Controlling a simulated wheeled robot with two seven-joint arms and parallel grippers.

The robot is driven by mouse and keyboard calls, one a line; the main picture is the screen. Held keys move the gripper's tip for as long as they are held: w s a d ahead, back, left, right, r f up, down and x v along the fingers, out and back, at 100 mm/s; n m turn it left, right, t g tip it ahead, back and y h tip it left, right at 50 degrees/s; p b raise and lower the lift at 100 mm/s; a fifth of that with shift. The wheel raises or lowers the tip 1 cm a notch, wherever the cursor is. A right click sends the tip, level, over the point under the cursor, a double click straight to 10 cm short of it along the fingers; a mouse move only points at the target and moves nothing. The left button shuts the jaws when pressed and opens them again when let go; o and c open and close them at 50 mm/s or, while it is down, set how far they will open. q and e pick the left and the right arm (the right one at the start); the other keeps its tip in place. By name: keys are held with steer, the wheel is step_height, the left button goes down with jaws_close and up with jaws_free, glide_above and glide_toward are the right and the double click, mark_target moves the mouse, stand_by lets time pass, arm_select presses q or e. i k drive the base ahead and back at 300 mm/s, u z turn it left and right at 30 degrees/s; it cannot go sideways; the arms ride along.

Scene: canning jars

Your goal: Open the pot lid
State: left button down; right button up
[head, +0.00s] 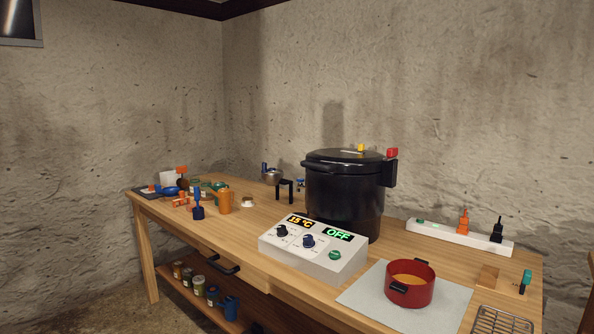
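A large black pot (343,207) stands on the wooden table, behind the control box. Its dark lid (343,160) sits on top and looks shut. A small yellow piece (361,148) and a red piece (392,153) stand on the lid's top and right edge. A black bracket or handle (389,174) juts from the pot's right side. Neither of my grippers shows in the head view.
A white control box (312,262) reading "15 °C" and "OFF" stands in front of the pot. A red pot (410,288) sits on a grey mat (364,295). A white power strip (448,232) lies at right. Cups and tools crowd the left end; jars stand on the lower shelf.

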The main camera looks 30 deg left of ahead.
mark_target(343, 161)
steer(key=u, duration=0.95)
steer(key=i, duration=0.3)
